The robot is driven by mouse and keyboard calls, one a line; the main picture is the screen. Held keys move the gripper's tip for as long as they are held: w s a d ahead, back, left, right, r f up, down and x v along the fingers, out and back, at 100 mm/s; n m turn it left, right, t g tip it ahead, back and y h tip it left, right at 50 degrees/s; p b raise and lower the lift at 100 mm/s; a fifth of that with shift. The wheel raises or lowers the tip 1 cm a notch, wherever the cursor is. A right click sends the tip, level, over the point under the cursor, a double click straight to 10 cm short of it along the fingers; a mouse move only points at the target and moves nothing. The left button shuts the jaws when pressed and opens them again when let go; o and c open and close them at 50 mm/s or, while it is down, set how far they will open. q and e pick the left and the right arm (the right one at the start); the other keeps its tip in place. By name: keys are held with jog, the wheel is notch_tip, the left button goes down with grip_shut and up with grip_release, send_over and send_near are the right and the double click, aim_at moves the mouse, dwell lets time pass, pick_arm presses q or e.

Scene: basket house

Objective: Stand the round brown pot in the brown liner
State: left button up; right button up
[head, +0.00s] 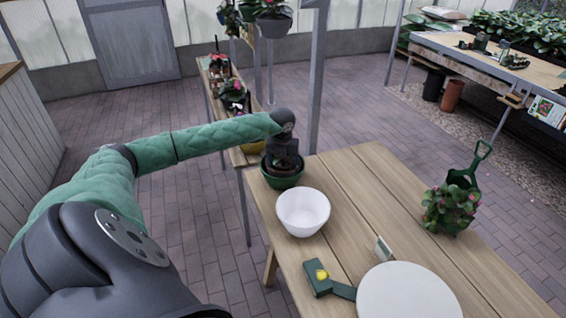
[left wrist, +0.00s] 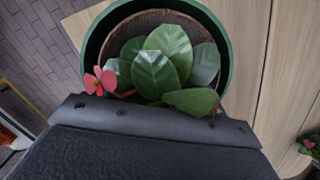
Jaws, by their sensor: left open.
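In the left wrist view a round brown pot (left wrist: 112,40) holds a plant with broad green leaves and a red flower. It is inside a wider round green container (left wrist: 226,62). In the head view this green container (head: 282,181) stands at the far left corner of the wooden table. My left gripper (head: 283,160) points down right over it and is open. The gripper hides most of the pot and plant in the head view, and its fingertips are hard to make out. I cannot pick out a brown liner in either view. My right gripper is not in view.
A white bowl (head: 302,212) stands close in front of the green container. A metal post (head: 317,90) rises just behind the table.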

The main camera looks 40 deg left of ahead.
aim_at(283, 164)
pick_arm(q)
jog(key=shift+r, duration=0.7)
notch_tip(283, 164, up, 2)
jog(key=shift+s+d+b, duration=0.1)
jog(key=shift+s+b, duration=0.05)
jog(key=shift+b, duration=0.2)
jog(key=shift+r, duration=0.35)
notch_tip(283, 164, up, 8)
jog(key=b, duration=0.2)
jog(key=shift+s+d+r+b, duration=0.2)
jog(key=shift+s+d+b, duration=0.1)
jog(key=shift+s, duration=0.15)
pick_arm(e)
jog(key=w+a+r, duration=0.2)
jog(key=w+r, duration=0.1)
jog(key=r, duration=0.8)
